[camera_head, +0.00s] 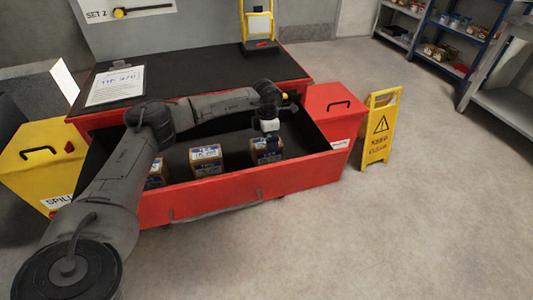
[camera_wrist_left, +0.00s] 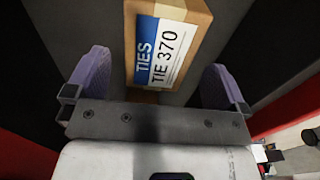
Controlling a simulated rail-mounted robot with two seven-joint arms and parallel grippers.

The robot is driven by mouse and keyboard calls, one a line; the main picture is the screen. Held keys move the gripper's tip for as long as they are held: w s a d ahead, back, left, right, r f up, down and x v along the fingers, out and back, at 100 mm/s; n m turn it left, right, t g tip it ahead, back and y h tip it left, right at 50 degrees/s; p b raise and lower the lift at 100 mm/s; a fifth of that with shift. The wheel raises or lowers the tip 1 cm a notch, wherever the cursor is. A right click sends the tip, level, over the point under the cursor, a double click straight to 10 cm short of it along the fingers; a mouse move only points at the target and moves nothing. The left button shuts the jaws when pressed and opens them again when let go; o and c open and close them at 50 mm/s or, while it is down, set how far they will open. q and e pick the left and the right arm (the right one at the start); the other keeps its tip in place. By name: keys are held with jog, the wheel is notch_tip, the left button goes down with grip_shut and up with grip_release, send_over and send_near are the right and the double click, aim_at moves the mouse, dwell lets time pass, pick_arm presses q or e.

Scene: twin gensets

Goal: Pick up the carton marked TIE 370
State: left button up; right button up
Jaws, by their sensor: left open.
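The carton marked TIE 370 (camera_wrist_left: 165,48) is a brown box with a blue and white label, seen label-up in the left wrist view. My left gripper (camera_wrist_left: 155,80) is open, its two purple fingers on either side of the carton's line, with gaps on both sides. I cannot tell how far the fingertips are above it. In the head view my left gripper (camera_head: 268,138) is over the rightmost carton (camera_head: 262,157) in the open red drawer (camera_head: 230,192) and partly hides it. My right gripper is not in view.
Two more labelled cartons stand in the drawer, one in the middle (camera_head: 206,160) and one at the left (camera_head: 155,177), partly behind my arm. The drawer walls surround them. A clipboard (camera_head: 117,86) lies on the black top. A yellow floor sign (camera_head: 380,125) stands at right.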

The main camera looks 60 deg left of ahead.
pick_arm(q)
jog(key=shift+f+b, duration=1.95)
jog(key=shift+f, duration=0.7)
jog(key=shift+c, duration=0.2)
jog(key=c, duration=1)
